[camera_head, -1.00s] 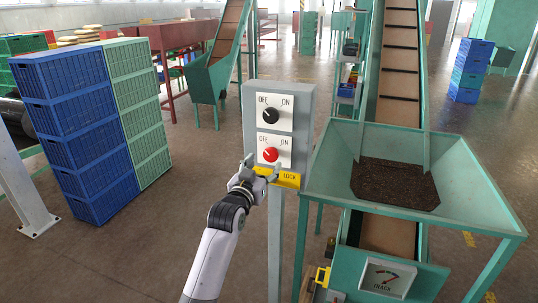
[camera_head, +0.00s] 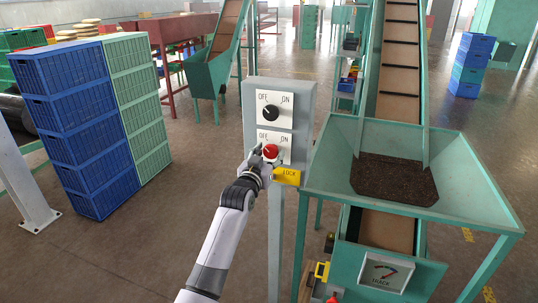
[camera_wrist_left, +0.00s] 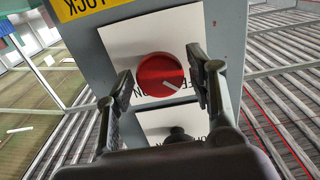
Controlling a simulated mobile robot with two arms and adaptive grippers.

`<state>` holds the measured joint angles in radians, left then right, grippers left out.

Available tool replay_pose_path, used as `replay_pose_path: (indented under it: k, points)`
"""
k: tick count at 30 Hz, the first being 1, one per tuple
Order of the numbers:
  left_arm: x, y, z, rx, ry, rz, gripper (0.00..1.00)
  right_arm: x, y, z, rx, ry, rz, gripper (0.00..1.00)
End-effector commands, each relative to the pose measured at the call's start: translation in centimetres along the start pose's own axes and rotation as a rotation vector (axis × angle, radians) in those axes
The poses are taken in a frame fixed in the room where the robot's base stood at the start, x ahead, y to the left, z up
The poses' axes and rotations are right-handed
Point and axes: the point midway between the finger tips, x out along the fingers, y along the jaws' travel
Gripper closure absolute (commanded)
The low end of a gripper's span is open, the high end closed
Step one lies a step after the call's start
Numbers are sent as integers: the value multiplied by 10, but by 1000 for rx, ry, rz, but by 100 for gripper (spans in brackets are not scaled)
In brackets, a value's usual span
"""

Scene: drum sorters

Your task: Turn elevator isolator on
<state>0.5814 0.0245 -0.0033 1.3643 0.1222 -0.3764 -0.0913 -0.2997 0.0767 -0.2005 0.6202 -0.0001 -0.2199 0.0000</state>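A grey control box (camera_head: 250,120) on a post carries two white OFF/ON plates. The upper plate has a black knob (camera_head: 270,113); the lower has a red knob (camera_head: 270,152), and a yellow LOCK tag (camera_head: 287,177) sits below it. My left gripper (camera_head: 268,153) is at the red knob. In the left wrist view, the red knob (camera_wrist_left: 160,75) sits between the two open fingers of my left gripper (camera_wrist_left: 160,82), with a small gap on each side. Its white mark points toward the OFF label. The labels appear upside down there. My right gripper is not in view.
A green hopper (camera_head: 470,185) with dark grain and a conveyor stands right of the box. Stacked blue crates (camera_head: 75,130) and green crates (camera_head: 137,110) stand at left. A TRACK gauge (camera_head: 385,273) is low at right. The floor between crates and box is clear.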

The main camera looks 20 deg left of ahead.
Motion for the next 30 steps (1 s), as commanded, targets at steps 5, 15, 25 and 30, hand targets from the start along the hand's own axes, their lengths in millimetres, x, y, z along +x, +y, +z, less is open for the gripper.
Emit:
replay_pose_path:
  k: [5,15,25,30]
  points:
    - [0,0,0,0,0,0,64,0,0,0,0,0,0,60]
    - [0,0,0,0,0,0,86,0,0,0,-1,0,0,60]
    - [0,0,0,38,0,0,89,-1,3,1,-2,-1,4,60]
    - [0,0,0,121,0,0,89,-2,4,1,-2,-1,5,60]
